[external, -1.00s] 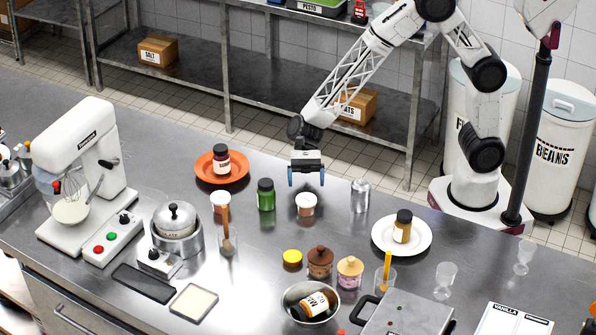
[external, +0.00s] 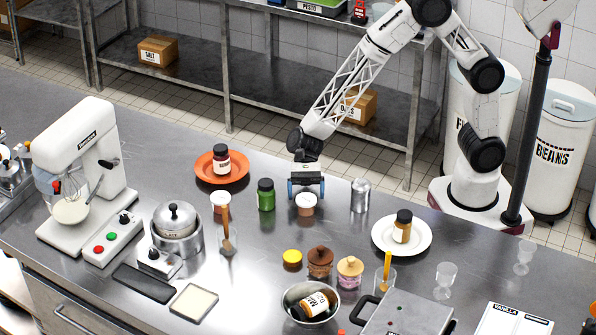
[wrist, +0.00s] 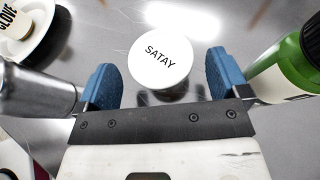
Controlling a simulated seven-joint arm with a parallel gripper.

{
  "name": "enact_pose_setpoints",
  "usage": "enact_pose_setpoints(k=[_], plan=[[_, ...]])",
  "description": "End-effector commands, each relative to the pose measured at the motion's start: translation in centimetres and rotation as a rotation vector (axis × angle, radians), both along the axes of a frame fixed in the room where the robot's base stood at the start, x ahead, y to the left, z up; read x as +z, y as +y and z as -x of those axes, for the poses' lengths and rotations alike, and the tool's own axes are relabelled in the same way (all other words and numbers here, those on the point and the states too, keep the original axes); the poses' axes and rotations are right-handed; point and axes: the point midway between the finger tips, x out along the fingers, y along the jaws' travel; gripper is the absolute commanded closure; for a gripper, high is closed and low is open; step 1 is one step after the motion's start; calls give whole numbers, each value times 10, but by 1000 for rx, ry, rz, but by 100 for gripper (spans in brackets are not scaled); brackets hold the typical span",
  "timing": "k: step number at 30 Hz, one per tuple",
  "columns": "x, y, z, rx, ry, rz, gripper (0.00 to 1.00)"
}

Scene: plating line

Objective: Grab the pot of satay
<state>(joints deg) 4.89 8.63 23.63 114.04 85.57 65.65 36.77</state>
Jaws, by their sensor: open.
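The pot of satay (external: 306,205) stands upright on the steel counter, a small brownish pot with a white lid. In the wrist view its round white lid (wrist: 160,60) reads SATAY. My gripper (external: 306,188) is open just above and behind the pot in the external view. In the wrist view my gripper's blue fingers (wrist: 163,78) are spread on either side of the lid, with a gap on each side. I cannot tell how far down the fingers reach beside the pot.
A green jar (external: 266,196) stands close on the left of the pot. A metal shaker (external: 360,196) stands on the right. A white plate (external: 402,248) with a jar is front right.

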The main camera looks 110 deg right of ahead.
Motion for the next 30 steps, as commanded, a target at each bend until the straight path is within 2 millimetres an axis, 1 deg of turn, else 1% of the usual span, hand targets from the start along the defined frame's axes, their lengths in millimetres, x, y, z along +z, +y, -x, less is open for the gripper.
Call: enact_pose_setpoints(k=[3, 9, 27, 30], plan=[[-7, 12, -3, 2, 1, 1, 7], [-12, 25, -7, 0, -2, 2, 7], [-12, 26, -8, -1, -2, 2, 7], [-12, 26, -8, -1, -1, 1, 22]])
